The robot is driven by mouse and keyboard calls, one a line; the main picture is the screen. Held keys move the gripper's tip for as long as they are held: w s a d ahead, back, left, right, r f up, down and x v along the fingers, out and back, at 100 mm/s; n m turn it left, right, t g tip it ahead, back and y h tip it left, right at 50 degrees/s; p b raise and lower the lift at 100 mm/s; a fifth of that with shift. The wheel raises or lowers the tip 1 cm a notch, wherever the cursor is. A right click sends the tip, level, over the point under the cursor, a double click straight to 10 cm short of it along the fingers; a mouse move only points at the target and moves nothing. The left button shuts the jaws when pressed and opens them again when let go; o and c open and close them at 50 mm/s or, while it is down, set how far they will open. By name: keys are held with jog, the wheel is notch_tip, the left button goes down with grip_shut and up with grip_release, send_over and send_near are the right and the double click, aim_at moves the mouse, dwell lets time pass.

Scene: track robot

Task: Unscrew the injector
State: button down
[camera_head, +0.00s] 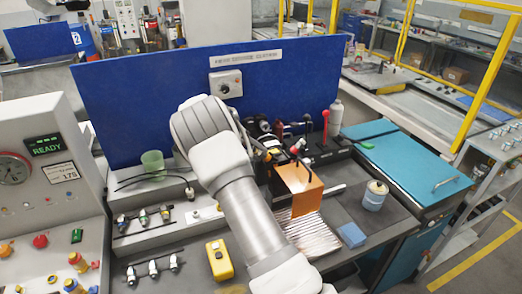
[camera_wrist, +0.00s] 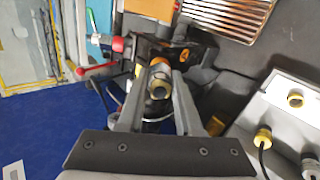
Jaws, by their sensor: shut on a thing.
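The injector (camera_wrist: 159,82), a metallic piece with a hex-like end and a brass-orange collar, shows in the wrist view. It sits at a dark fixture (camera_wrist: 185,50) with a red-handled lever (camera_wrist: 98,68). My gripper (camera_wrist: 160,92) is shut on the injector, one grey finger on each side. The injector's lower part is hidden between the fingers. In the head view my arm reaches over the bench and covers much of the fixture; the injector cannot be made out there. The red lever (camera_head: 325,122) stands to the right of my arm.
An orange panel (camera_head: 298,190) and a ribbed metal tray (camera_head: 314,234) lie right of my arm. A can (camera_head: 375,196), blue block (camera_head: 351,235) and yellow device (camera_head: 219,260) stand nearby. Small injector-like parts (camera_head: 143,218) sit in racks at left. A blue wall (camera_head: 170,100) closes the back.

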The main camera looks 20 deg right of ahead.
jog(key=shift+r+n+p, duration=0.1)
jog(key=shift+n+p, duration=0.65)
jog(key=shift+n, duration=1.35)
jog(key=shift+n, duration=0.3)
jog(key=n, duration=0.6)
jog(key=shift+n, duration=0.3)
jog(key=n, duration=0.5)
jog(key=shift+n, duration=0.3)
jog(key=n, duration=0.5)
jog(key=shift+n, duration=0.3)
